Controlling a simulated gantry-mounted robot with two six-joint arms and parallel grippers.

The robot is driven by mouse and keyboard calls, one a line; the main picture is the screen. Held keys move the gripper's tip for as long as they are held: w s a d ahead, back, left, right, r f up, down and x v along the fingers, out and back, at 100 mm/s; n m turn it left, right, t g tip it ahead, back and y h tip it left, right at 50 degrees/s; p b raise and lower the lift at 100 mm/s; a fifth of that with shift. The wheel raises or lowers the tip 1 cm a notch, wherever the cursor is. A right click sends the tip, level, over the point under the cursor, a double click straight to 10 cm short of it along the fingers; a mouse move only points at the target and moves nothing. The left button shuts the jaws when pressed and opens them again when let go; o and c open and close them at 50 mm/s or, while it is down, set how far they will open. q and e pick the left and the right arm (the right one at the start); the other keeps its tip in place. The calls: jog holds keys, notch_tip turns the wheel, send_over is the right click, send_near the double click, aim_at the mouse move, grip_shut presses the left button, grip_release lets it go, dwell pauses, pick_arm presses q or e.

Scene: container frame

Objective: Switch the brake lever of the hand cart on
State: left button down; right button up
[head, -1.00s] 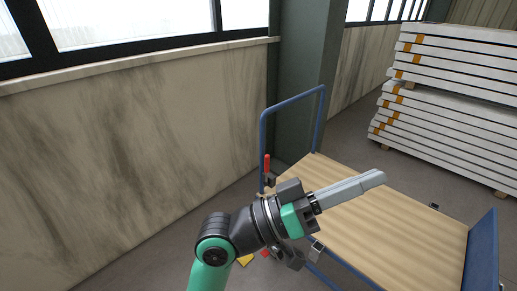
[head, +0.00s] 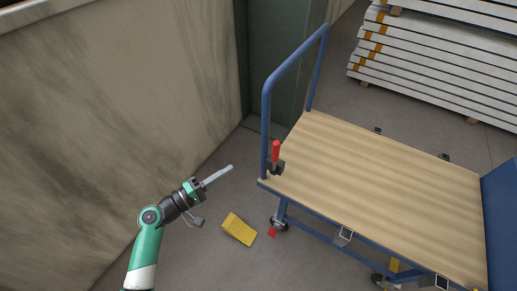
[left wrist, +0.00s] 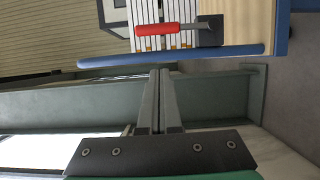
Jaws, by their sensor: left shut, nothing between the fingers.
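The hand cart (head: 370,180) has a wooden deck and a blue tube handle. Its red brake lever (head: 276,151) stands upright on a dark bracket at the cart's near left corner, beside the handle's foot. In the left wrist view the red lever (left wrist: 158,29) lies sideways across the picture, beyond the blue tube. My left gripper (head: 230,168) is shut and empty, to the left of the lever and apart from it. Its fingers show in the left wrist view (left wrist: 158,72), pointing toward the blue tube. My right gripper is not in view.
A green pillar (head: 285,65) and a stained wall (head: 120,110) stand behind. White stacked planks (head: 440,65) are at the back right.

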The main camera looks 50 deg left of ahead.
pick_arm(q)
jog(key=b, duration=0.3)
send_near(275, 158)
jog(key=w+a+r, duration=0.2)
jog(key=w+a, duration=0.2)
jog(key=a, duration=0.1)
jog(key=w+d, duration=0.3)
jog(key=shift+d, duration=0.15)
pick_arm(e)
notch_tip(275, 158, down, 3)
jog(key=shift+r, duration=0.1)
pick_arm(q)
jog(key=shift+s+r, duration=0.1)
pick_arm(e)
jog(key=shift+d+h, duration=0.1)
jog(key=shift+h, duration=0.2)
